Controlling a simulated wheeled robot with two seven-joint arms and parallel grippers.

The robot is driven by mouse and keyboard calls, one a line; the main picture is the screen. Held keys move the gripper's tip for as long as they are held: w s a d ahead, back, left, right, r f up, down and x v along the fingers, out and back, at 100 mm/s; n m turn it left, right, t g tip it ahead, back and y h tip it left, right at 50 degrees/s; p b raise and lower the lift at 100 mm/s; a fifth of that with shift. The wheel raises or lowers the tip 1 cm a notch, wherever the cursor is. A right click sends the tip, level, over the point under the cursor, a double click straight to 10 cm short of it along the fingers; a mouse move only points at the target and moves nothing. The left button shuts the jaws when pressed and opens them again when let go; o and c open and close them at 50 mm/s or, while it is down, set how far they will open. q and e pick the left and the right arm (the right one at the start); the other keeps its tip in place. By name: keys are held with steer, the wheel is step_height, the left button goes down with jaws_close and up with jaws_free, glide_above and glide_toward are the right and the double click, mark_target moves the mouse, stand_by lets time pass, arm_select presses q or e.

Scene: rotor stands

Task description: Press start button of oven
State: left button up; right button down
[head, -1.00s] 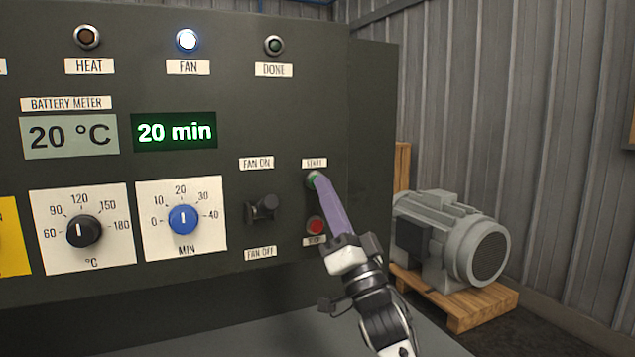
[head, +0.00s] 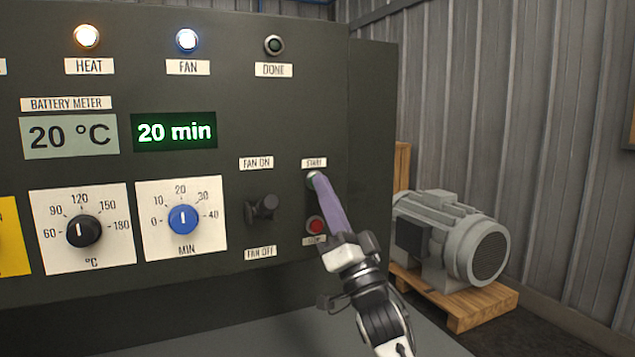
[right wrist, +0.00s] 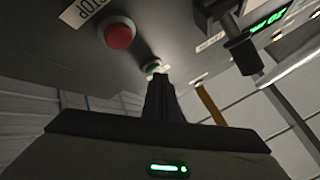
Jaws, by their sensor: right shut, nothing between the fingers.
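The oven panel (head: 270,110) is a dark grey upright face. Its start button (head: 311,178) is green, under the START label, and mostly covered by my right fingertips. My right gripper (head: 318,182) is shut and empty, its tips at the button and seemingly touching it. In the right wrist view the shut fingers (right wrist: 160,80) point at the green button (right wrist: 152,66). The HEAT lamp (head: 86,36) and the FAN lamp (head: 187,40) are lit; the DONE lamp (head: 274,45) is dark. The timer display (head: 174,131) reads 20 min. My left gripper is not in view.
The red stop button (head: 316,225) sits just below the start button, close to my fingers. A black fan switch (head: 262,208) sticks out to the left. A grey motor (head: 450,240) rests on a wooden pallet (head: 470,303) at the right.

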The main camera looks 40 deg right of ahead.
steer(key=shift+s+a, duration=0.25)
steer(key=shift+s, duration=0.45)
steer(key=s, duration=0.1)
steer(key=s+a+p, duration=0.1)
steer(key=s, duration=0.2)
steer(key=shift+s+a, duration=0.25)
steer(key=shift+s, duration=0.15)
stand_by(0.8)
